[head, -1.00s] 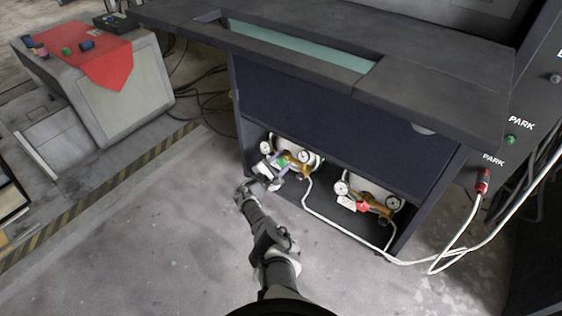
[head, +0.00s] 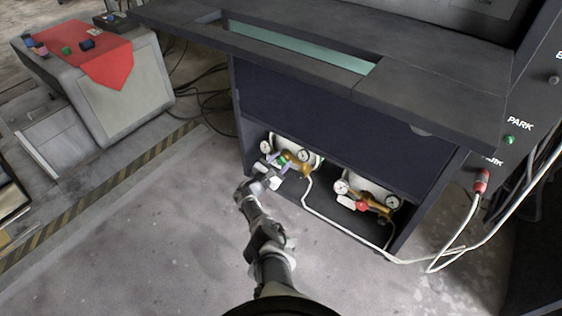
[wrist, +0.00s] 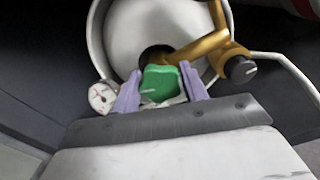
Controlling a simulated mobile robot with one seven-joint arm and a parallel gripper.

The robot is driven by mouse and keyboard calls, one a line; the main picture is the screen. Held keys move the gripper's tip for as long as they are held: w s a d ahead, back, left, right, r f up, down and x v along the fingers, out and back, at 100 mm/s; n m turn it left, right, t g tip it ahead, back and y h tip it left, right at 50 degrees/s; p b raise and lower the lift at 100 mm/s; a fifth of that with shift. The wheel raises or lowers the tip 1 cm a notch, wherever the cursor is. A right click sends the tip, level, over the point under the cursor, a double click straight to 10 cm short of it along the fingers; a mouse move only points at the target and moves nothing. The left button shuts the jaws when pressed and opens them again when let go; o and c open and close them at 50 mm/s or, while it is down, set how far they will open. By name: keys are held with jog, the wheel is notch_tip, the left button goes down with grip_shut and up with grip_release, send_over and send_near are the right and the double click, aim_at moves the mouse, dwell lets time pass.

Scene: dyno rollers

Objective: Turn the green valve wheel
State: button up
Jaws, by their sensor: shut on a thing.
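The green valve wheel (wrist: 160,84) sits at the front of a brass fitting (wrist: 205,50) on a white tank (wrist: 160,28). In the wrist view my gripper (wrist: 161,86) has its two purple fingers on either side of the wheel, shut on it. In the head view the green wheel (head: 284,159) shows small between the purple fingers of my gripper (head: 281,162), inside the left part of the open lower bay. The gripper hides part of the wheel and fitting there.
A second tank with a red valve wheel (head: 362,205) stands to the right in the bay. Pressure gauges (head: 266,147) flank the valves. A white hose (head: 318,213) runs along the floor. The dark cabinet (head: 320,115) overhangs the bay.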

jog(key=o, duration=1)
jog(key=p+v, duration=0.6)
jog(key=v, duration=0.8)
